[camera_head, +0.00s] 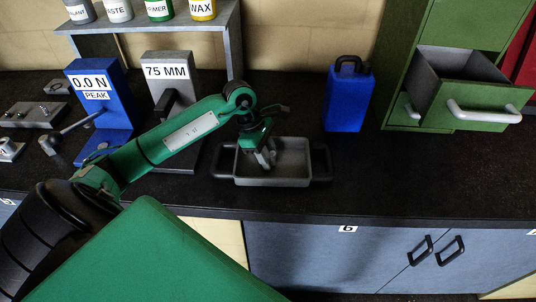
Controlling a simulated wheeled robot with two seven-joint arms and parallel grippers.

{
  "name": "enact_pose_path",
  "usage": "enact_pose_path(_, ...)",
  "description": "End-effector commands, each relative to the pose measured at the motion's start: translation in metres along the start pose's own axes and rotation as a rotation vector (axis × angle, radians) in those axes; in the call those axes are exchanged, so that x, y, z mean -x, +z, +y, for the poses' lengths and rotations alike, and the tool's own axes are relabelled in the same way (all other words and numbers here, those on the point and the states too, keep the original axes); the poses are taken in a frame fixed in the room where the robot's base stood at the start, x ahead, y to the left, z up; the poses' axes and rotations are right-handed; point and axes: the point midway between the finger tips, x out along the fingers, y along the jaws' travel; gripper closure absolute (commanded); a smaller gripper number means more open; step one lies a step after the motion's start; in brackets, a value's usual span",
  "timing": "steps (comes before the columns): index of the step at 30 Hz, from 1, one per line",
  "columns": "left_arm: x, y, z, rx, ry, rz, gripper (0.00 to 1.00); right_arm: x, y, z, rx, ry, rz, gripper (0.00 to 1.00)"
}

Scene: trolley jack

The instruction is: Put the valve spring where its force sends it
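My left arm reaches in from the left, and its gripper (266,158) points down into a grey tray (290,180) with black side handles. The fingers are small and dark here, so whether they are open or hold something cannot be told. I cannot make out the valve spring; it may be hidden by the gripper or the tray wall. A blue force tester (115,95) with a lever reads "0.0 N PEAK". Beside it stands a grey stand (182,75) marked "75 MM", partly behind my arm. My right gripper is not in view.
A blue canister (347,98) stands right of the tray. A green cabinet (462,22) has an open, empty-looking drawer (470,105). Small metal fixtures (35,115) lie at the far left. A shelf (155,27) holds cans above. The black bench (400,175) is clear at the front right.

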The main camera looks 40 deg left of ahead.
Motion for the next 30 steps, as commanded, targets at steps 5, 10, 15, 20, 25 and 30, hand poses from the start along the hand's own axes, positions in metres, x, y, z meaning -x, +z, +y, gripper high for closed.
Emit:
enact_pose_path(5, 0.002, 0.001, 0.000, 0.000, 0.000, 0.000, 0.62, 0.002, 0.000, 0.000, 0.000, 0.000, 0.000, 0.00)
enact_pose_path(10, 0.017, -0.001, 0.001, -0.001, 0.005, 0.002, 0.62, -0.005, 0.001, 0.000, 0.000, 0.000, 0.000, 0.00)
enact_pose_path(15, 0.054, -0.001, 0.001, -0.002, 0.007, 0.002, 0.62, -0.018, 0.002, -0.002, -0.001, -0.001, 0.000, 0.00)
enact_pose_path(20, 0.088, 0.000, 0.001, 0.000, 0.006, 0.001, 0.62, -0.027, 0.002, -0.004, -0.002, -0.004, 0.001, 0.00)
enact_pose_path(25, 0.112, 0.001, 0.001, -0.001, 0.003, 0.001, 0.62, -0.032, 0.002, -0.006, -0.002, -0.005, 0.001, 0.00)
enact_pose_path(30, 0.121, 0.001, 0.000, 0.000, 0.000, 0.000, 0.62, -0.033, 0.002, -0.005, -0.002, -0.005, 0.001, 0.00)
